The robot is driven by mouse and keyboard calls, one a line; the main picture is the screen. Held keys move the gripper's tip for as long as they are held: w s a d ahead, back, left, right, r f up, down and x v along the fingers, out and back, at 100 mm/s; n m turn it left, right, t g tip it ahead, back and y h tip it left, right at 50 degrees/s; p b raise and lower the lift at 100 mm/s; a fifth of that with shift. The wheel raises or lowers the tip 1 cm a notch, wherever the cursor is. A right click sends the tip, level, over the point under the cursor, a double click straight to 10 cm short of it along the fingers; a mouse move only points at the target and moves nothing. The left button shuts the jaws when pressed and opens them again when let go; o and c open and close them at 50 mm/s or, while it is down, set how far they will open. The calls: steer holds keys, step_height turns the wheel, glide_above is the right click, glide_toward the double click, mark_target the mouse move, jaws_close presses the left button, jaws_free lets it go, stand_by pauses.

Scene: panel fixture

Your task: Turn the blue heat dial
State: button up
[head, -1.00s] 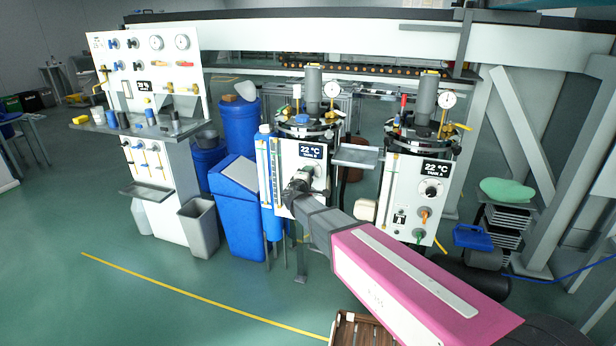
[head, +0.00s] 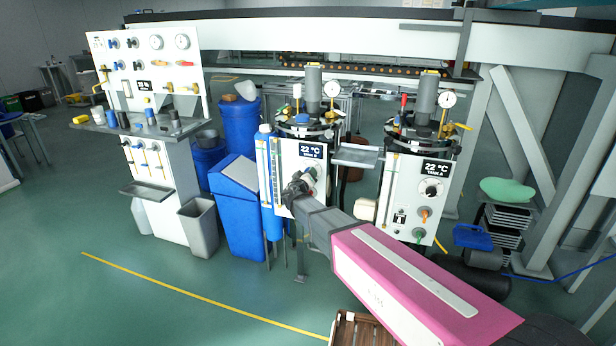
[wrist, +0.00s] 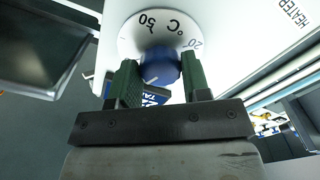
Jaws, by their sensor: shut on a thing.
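The blue heat dial (wrist: 160,68) is in the wrist view, in front of a round white scale plate (wrist: 138,38) marked with 50, °C and 20. A light pointer line shows on the dial's face. My gripper (wrist: 159,62) has one green finger on each side of the dial and is shut on it. In the head view my gripper (head: 297,190) is at the white front panel (head: 288,158) of the left tank, whose display (head: 311,151) reads 22 °C. My gripper hides most of the dial there.
The right tank's panel (head: 405,205) has its own black knob (head: 432,188), an orange and a green knob. A blue bin (head: 237,205) stands left of the left tank. A grey shelf (head: 357,157) sits between the tanks.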

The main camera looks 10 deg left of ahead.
steer(key=shift+f+m, duration=0.1)
steer(key=shift+m, duration=2.2)
steer(key=o, duration=0.9)
steer(key=s, duration=1)
steer(key=shift+s+a, duration=0.4)
